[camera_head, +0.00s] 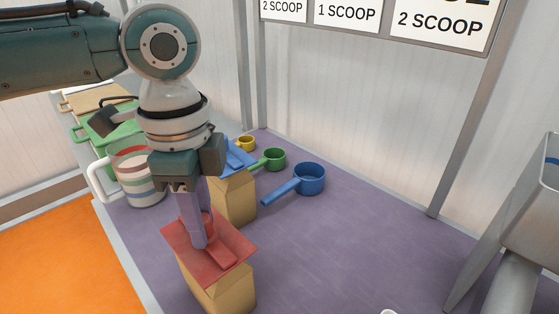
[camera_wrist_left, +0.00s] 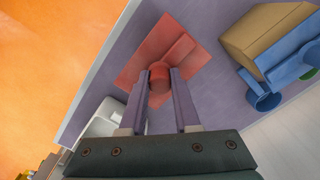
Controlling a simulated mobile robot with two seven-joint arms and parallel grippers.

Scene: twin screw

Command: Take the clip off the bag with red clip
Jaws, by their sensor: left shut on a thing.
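The bag with the red clip (camera_head: 225,292) is a tan paper bag standing at the front of the purple surface. The red clip (camera_head: 236,247) is a flat red plate with a raised handle across the bag's top. My left gripper (camera_head: 204,238) points down over it, with its purple fingers shut on the clip's raised red part. The left wrist view shows the fingers (camera_wrist_left: 159,84) on either side of this part of the red clip (camera_wrist_left: 160,43). The bag below is hidden there. My right gripper is in neither view.
A second tan bag (camera_head: 234,203) with a blue clip (camera_head: 238,158) stands just behind. Blue (camera_head: 310,178), green (camera_head: 274,158) and yellow (camera_head: 246,143) scoops lie beyond it. A striped pitcher (camera_head: 140,182) stands left. A metal hopper (camera_head: 520,220) is at right. The middle right surface is clear.

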